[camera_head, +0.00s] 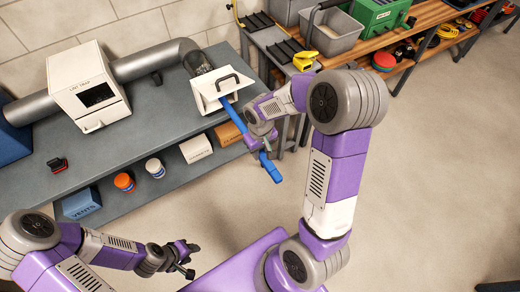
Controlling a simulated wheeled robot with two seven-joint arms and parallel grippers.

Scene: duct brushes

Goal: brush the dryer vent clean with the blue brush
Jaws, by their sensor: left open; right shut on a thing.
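The blue brush (234,115) is a long blue rod slanting across the bench's right end. Its upper end goes into the mouth of the white dryer vent hood (213,100); the bristles are hidden. Its lower end (270,168) sticks out past the bench edge. My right gripper (257,143) is shut on the rod near its lower part, apart from the vent. The vent joins a clear duct section (199,62) and a grey pipe (150,62). My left gripper (188,262) is open and empty, low in front of the bench.
A white lint trap box (88,85) sits on the grey bench (150,110). Orange (124,182) and white (155,168) jars and boxes stand below. A side bench holds a grey tub (332,36). The right floor is clear.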

